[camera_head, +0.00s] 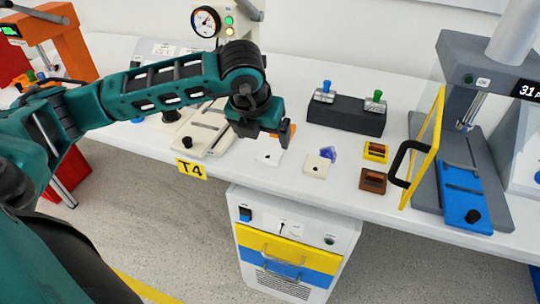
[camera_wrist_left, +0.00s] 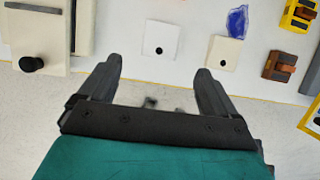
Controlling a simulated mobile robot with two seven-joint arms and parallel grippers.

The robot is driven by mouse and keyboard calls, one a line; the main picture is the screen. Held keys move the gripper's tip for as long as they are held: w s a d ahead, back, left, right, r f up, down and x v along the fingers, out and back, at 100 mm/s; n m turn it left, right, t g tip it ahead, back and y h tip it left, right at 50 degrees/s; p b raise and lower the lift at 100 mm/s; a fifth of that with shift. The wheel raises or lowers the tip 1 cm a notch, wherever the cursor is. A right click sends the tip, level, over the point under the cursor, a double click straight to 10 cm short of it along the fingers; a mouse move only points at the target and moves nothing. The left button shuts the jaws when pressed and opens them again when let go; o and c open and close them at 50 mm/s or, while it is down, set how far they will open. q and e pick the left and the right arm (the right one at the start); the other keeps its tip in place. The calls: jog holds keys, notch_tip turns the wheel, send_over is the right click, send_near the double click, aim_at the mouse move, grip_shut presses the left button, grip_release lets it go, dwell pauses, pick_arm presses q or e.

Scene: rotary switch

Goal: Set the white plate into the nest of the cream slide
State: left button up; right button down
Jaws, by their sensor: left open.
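The white plate (camera_head: 268,157), a small flat square with a dark round hole or knob, lies on the white table. It also shows in the left wrist view (camera_wrist_left: 160,40), ahead of the fingers and between their lines. The cream slide (camera_head: 205,137) with a black knob lies to its left; it shows at the upper left of the left wrist view (camera_wrist_left: 52,58). Its nest cannot be made out clearly. My left gripper (camera_head: 284,136) is open and empty above the table near the white plate; its spread fingers show in the left wrist view (camera_wrist_left: 158,78).
A cream plate (camera_head: 316,167) and a blue piece (camera_head: 328,153) lie right of the white plate. Yellow (camera_head: 375,151) and brown (camera_head: 372,181) blocks follow, before a yellow-framed guard (camera_head: 428,150) and a blue slide (camera_head: 462,205). A dark block (camera_head: 345,114) stands behind.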

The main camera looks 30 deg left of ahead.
aim_at(269, 153)
pick_arm(q)
jog(key=x, duration=0.8)
jog(key=shift+w+f, duration=0.2)
jog(key=shift+f, duration=0.05)
jog(key=shift+c, duration=0.4)
jog(key=c, duration=1.1)
